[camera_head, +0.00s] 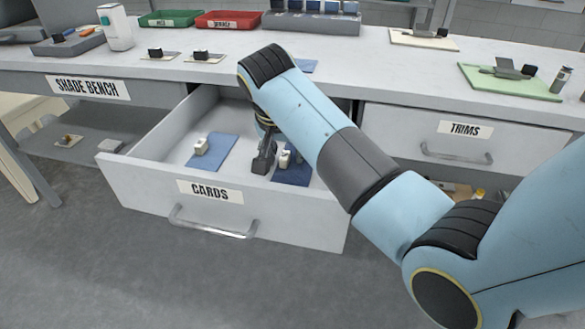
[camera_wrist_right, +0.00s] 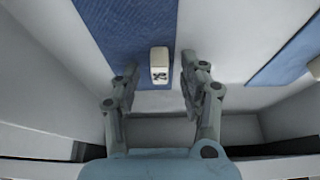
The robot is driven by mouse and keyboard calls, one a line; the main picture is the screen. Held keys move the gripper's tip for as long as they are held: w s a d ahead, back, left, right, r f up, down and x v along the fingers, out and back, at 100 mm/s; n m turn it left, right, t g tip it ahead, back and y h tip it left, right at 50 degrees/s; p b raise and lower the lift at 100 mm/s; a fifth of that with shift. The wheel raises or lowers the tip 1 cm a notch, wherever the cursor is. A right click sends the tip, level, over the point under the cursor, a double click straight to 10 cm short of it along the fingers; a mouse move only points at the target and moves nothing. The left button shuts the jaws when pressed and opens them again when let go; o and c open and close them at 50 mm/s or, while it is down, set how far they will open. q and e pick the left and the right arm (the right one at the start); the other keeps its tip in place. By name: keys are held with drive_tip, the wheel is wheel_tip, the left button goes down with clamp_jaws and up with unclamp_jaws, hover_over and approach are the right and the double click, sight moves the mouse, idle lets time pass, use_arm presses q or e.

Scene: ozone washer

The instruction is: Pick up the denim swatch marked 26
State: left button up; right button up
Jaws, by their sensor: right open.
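Two blue denim swatches lie in the open drawer labelled CARDS (camera_head: 165,192). The left swatch (camera_head: 219,150) has a white block (camera_head: 201,146) on it. The right swatch (camera_head: 292,176) is partly hidden by my right gripper (camera_head: 268,163) and has a white block (camera_head: 284,159). In the wrist view, my right gripper (camera_wrist_right: 160,77) is open and empty. Its fingers stand either side of a white block (camera_wrist_right: 159,62) with dark marks at the edge of a blue swatch (camera_wrist_right: 128,25). I cannot read the marks surely. The other swatch (camera_wrist_right: 290,52) is at the right. My left gripper is not in view.
The bench top (camera_head: 345,62) above holds a green tray (camera_head: 170,19), a red tray (camera_head: 228,20), a grey rack (camera_head: 312,22) and a green mat (camera_head: 505,82). A shut TRIMS drawer (camera_head: 470,140) is at the right.

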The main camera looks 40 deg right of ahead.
drive_tip(key=shift+r, duration=0.1)
clamp_jaws()
idle(0.3)
